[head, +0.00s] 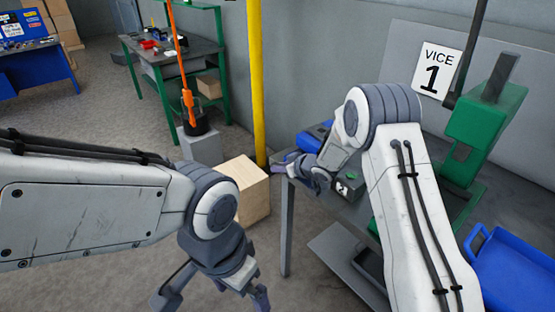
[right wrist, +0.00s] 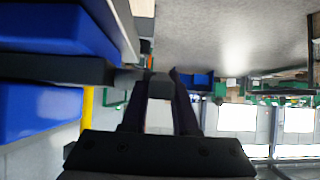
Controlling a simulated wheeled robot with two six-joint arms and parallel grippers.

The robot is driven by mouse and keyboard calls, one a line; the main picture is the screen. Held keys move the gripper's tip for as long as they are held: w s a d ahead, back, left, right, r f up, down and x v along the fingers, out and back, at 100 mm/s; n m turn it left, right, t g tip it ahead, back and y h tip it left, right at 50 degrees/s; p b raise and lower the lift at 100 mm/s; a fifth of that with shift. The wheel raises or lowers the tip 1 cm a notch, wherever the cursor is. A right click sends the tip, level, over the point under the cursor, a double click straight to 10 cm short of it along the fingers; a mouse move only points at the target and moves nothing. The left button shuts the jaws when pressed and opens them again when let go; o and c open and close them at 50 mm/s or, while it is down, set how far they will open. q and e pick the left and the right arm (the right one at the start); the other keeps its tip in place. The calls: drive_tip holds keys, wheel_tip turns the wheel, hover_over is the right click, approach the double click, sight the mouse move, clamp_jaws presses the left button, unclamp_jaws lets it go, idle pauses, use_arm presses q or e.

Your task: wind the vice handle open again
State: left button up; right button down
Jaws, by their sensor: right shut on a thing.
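The blue vice (head: 312,138) sits at the corner of the grey bench, partly hidden behind my right arm in the head view. Its blue body also fills the left of the right wrist view (right wrist: 45,110). My right gripper (head: 284,164) is at the vice's front. In the right wrist view a dark bar, the vice handle (right wrist: 125,76), reaches from the vice to between the dark fingers, and they are shut on its end. In the head view the handle is hidden or too small to tell. My left gripper (head: 212,299) hangs low, open and empty, over the floor.
A wooden crate (head: 240,188) and a yellow post (head: 257,85) stand left of the bench.

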drive_tip(key=shift+s+a+f, duration=0.1)
idle(0.3)
drive_tip(key=c, duration=0.7)
unclamp_jaws()
drive_tip(key=shift+s+d+r, duration=0.25)
drive_tip(key=shift+d+r, duration=0.1)
drive_tip(key=shift+r, duration=0.05)
drive_tip(key=v, duration=0.9)
drive_tip(key=shift+s+r+b, duration=0.15)
drive_tip(key=shift+b, duration=0.15)
